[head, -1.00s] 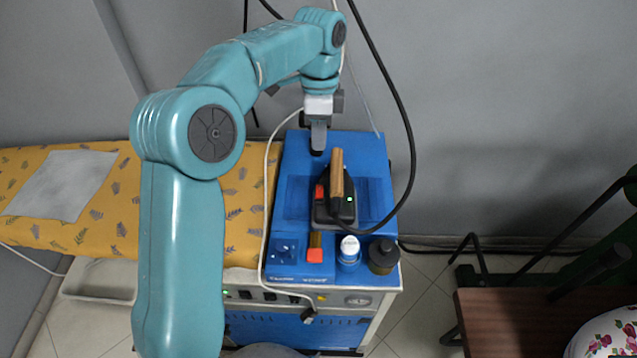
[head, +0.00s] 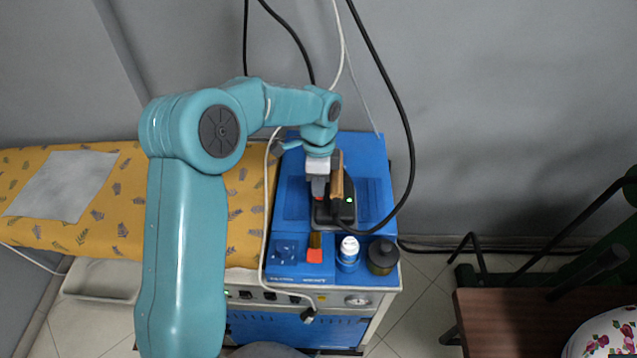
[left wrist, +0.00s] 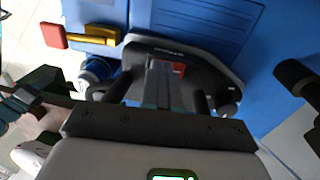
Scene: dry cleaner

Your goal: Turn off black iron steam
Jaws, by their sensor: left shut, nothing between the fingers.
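The black iron (head: 346,214) with a wooden handle (head: 337,186) sits on the blue top of the steam station (head: 375,165). A small green light (head: 349,200) shows on its right side. My left gripper (head: 318,194) is shut and empty, pointing down at the iron's left side, by a red switch mostly hidden behind it in the head view. In the left wrist view, the closed fingers (left wrist: 160,78) are over the iron body (left wrist: 205,72), and the red switch (left wrist: 178,68) shows beside their tips. I cannot tell whether they touch it. My right gripper is not in view.
A white-capped bottle (head: 348,254) and a dark bottle (head: 382,256) stand at the station's front, beside a red-ended wooden piece (head: 315,253). Black and white cables hang around the iron. A yellow patterned ironing board (head: 240,215) lies left; a brown seat (head: 510,320) stands right.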

